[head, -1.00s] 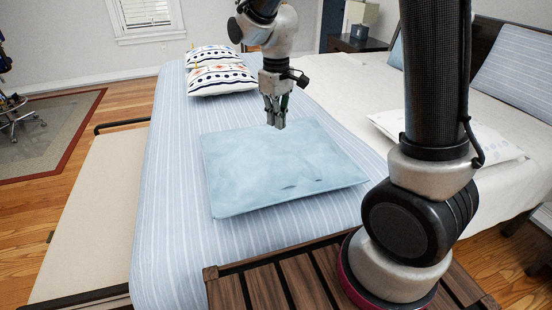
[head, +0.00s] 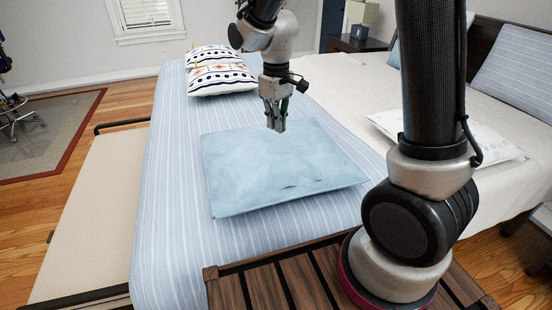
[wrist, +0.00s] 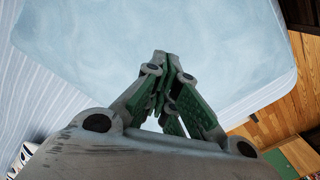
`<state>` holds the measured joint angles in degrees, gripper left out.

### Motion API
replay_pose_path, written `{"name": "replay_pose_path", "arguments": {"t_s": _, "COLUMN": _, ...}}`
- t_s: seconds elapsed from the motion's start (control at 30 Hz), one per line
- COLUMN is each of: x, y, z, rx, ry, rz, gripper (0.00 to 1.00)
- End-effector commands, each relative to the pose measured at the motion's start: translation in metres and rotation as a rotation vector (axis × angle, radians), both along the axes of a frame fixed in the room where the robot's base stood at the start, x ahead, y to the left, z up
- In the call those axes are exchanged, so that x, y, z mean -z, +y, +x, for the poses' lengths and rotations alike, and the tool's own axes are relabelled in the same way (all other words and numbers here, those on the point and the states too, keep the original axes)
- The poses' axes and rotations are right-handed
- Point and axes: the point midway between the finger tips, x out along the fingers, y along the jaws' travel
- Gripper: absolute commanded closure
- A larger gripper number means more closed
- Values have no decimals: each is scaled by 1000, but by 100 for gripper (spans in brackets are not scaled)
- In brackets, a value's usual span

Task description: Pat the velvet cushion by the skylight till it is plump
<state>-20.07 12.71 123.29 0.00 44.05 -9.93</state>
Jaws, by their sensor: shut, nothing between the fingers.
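The velvet cushion (head: 270,170) is a flat, light blue square lying on the striped bed. Its surface shows shallow creases near the front right edge. My gripper (head: 276,130) is shut and empty, pointing down at the cushion's far part. Whether its tips touch the cushion or stay just above it, I cannot tell. In the wrist view the cushion (wrist: 150,40) fills most of the upper picture, and the shut fingers (wrist: 162,58) show in front of it.
The striped bed cover (head: 165,200) surrounds the cushion. Patterned pillows (head: 222,78) lie at the far end, and a white pillow (head: 500,145) lies at right. A slatted wooden bench (head: 265,290) stands in front. A window (head: 148,15) is on the back wall.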

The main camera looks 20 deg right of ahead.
Motion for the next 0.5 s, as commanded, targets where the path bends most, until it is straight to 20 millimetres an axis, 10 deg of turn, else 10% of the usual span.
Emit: {"name": "replay_pose_path", "arguments": {"t_s": 0.5, "x": 26, "y": 0, "z": 0, "rx": 0, "ry": 0, "rz": 0, "gripper": 100}}
